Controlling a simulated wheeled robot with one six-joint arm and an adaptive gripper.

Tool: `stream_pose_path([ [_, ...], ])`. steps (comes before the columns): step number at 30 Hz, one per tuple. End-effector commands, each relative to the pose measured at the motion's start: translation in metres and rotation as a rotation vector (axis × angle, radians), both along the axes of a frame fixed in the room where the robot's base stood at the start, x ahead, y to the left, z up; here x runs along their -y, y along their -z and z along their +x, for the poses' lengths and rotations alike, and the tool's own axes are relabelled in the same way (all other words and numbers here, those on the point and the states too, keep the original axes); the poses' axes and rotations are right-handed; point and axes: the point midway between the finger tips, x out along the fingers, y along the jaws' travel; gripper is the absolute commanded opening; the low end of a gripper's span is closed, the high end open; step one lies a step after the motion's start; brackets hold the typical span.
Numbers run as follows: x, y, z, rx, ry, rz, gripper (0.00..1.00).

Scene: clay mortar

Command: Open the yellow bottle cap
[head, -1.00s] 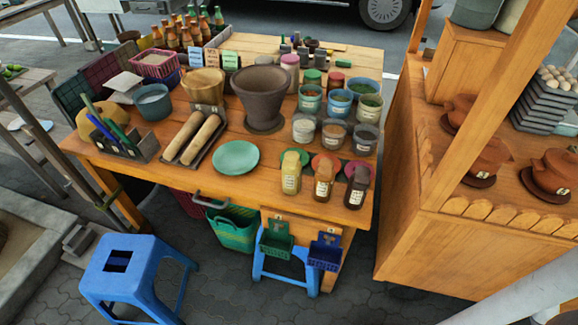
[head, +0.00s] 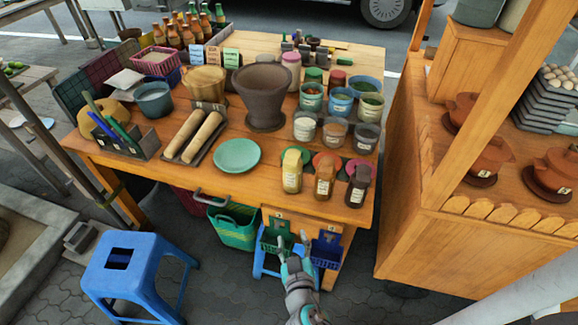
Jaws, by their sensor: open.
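The yellow bottle (head: 292,171) stands upright near the front edge of the wooden table, leftmost of three bottles in a row. It has a pale yellow-green cap on top and a white label. The cap looks seated on the bottle. My gripper (head: 291,238) is at the bottom middle of the head view, in front of the table and below the bottle in the picture. Its two fingers are spread and empty, apart from the bottle.
An orange-brown bottle (head: 325,177) and a dark bottle (head: 358,184) stand close to its right. Jars, a mortar (head: 265,96) and a green plate (head: 237,156) are on the table (head: 225,191). A blue stool (head: 130,272) stands at left.

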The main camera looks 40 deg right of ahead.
Motion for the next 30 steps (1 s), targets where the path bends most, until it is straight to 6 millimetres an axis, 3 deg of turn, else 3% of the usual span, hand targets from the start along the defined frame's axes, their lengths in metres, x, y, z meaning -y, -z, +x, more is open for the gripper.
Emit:
stream_pose_path([
  [1,0.001,-0.013,0.016,0.040,0.045,-0.005,0.50],
  [6,0.006,-0.058,0.051,0.181,0.218,-0.005,0.50],
  [12,0.007,-0.098,0.069,0.315,0.357,0.006,0.50],
  [20,0.013,-0.110,0.076,0.358,0.402,0.011,0.50],
  [30,0.054,-0.109,0.109,0.356,0.403,0.011,0.50],
])
